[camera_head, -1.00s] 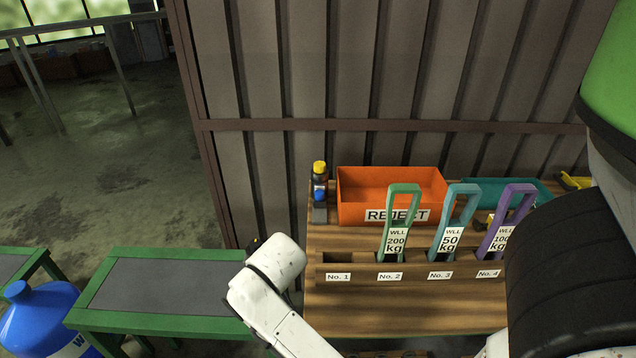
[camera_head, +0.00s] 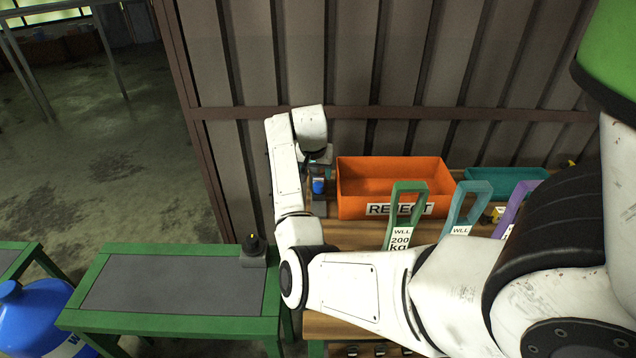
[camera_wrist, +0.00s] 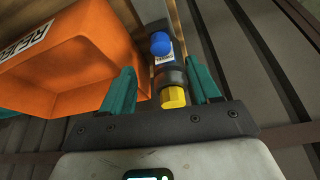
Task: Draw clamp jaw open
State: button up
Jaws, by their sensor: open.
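A small upright device stands at the bench's back left corner, beside the orange bin. It has a blue ball (camera_head: 318,187) above a grey block (camera_head: 319,208) in the head view; my gripper hides its top. The wrist view shows its yellow faceted knob (camera_wrist: 173,97), dark collar (camera_wrist: 170,76), white label and blue ball (camera_wrist: 161,44). My gripper (camera_wrist: 161,88) is open, its teal fingers on either side of the knob, with gaps visible. In the head view my gripper (camera_head: 322,156) is over the device. No part is marked as a clamp jaw, so I cannot tell which it is.
The orange REJECT bin (camera_head: 390,186) is close to the right of my gripper. Green (camera_head: 405,215), blue (camera_head: 465,210) and purple (camera_head: 522,205) handles stand in the rack. A corrugated wall (camera_head: 380,60) is close behind.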

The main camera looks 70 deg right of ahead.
aim_at(318, 185)
jog(key=x, duration=0.9)
grip_shut()
dwell(0.4)
